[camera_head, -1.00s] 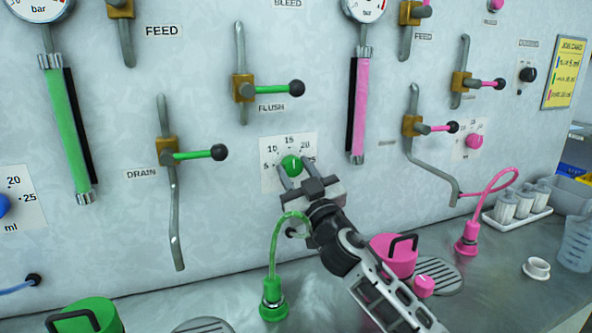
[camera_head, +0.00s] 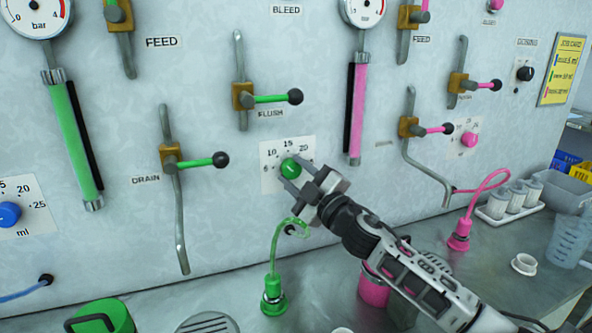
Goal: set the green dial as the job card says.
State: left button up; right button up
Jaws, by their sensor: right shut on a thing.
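The green dial (camera_head: 290,168) sits on a white scale plate (camera_head: 267,182) on the wall panel, with 10, 15 and 20 legible around it. My right gripper (camera_head: 292,174) comes from the lower right and is shut on the dial, a finger on either side. The dial's pale mark looks tilted to the upper left, but its exact reading is unclear. The yellow job card (camera_head: 562,70) hangs at the upper right with blue, green and pink marked rows; its figures are too small to read surely. My left gripper is out of view.
A blue dial (camera_head: 9,213) is at far left, a pink dial (camera_head: 469,140) at right.

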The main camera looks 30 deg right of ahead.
dwell(0.5)
jog(key=o, duration=1)
jog(key=shift+s+f, duration=0.2)
jog(key=shift+s, duration=0.1)
jog(key=shift+b+v, duration=1)
jog(key=shift+v, duration=2.4)
jog(key=shift+r, duration=0.2)
